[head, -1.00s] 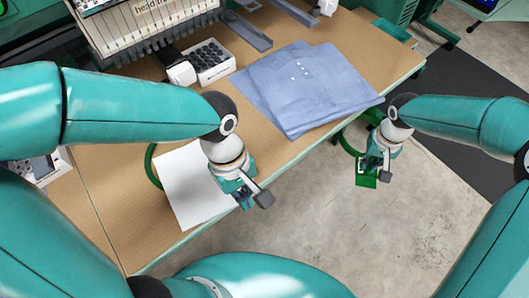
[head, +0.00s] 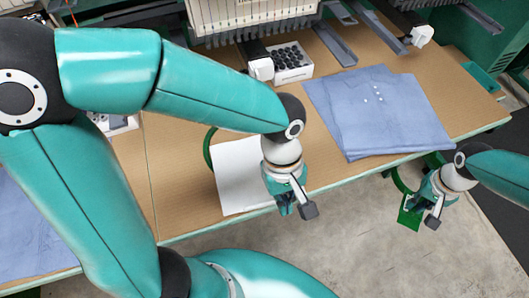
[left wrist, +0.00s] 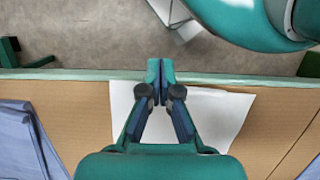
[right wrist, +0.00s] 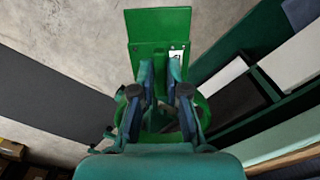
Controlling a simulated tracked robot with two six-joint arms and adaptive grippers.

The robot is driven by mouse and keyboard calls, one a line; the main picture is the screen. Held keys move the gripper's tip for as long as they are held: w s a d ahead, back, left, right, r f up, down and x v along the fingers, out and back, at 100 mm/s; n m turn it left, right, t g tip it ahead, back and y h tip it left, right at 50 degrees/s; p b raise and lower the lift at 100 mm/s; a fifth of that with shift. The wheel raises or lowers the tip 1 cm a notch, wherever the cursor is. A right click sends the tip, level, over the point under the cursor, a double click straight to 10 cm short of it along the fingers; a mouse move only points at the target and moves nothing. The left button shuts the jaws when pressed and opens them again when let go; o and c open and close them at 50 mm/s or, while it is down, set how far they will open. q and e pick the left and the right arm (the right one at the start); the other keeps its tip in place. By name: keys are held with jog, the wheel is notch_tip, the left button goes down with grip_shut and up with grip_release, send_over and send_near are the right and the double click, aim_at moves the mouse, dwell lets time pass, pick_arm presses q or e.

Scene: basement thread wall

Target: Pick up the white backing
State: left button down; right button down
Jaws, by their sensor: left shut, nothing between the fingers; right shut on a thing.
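The white backing (head: 238,175) is a flat white sheet lying on the wooden table near its front edge. In the left wrist view the backing (left wrist: 222,112) lies below and around my gripper, which hides part of it. My left gripper (head: 288,208) is shut and empty at the backing's right front side, by the table edge; its closed fingertips show in the left wrist view (left wrist: 160,72). My right gripper (head: 412,203) is shut on a green hoop with a flat plate (right wrist: 160,30), held off the table's front edge over the floor.
A second green ring (head: 208,148) shows at the backing's left edge. Folded blue shirts (head: 385,115) lie to the right on the table (head: 180,190). A white box of black spools (head: 292,66) and a machine stand behind. Concrete floor (head: 340,230) is open in front.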

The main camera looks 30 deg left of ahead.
pick_arm(q)
jog(key=shift+r, duration=0.1)
jog(key=v, duration=1.1)
jog(key=shift+r, duration=0.35)
jog(key=shift+w, duration=0.15)
